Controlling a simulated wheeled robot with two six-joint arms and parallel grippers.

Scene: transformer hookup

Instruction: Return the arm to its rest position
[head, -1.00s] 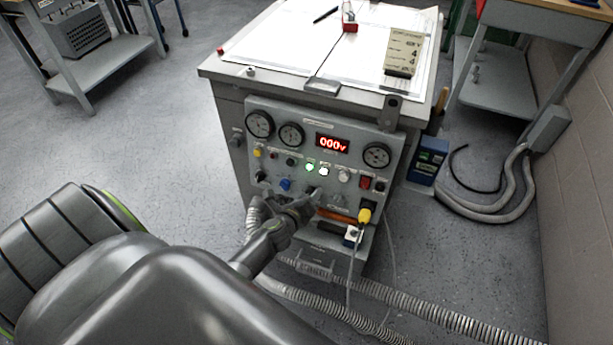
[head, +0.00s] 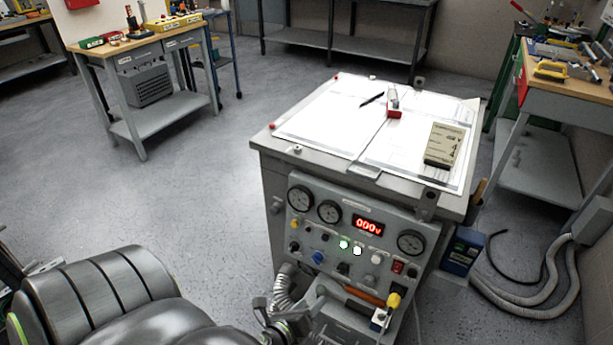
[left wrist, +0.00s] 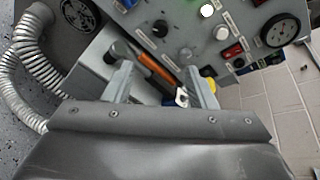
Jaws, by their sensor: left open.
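My left arm comes in from the lower left of the head view. Its gripper (head: 292,308) is low in front of the grey control panel (head: 330,228), near the panel's lower left. In the left wrist view the two fingers (left wrist: 163,86) are apart with nothing held between them. Behind them show an orange-handled tool (left wrist: 152,66) and the panel's lower knobs and switches. The panel's red display (head: 368,226) reads 000V, and a green and a white lamp are lit. My right gripper is in neither view.
The cabinet top (head: 262,140) carries papers, a pen, a small red-based item and a beige meter (head: 446,145). A ribbed hose (head: 284,285) hangs at the panel's left. A blue box (head: 462,250) stands right of the cabinet. The floor at left is open.

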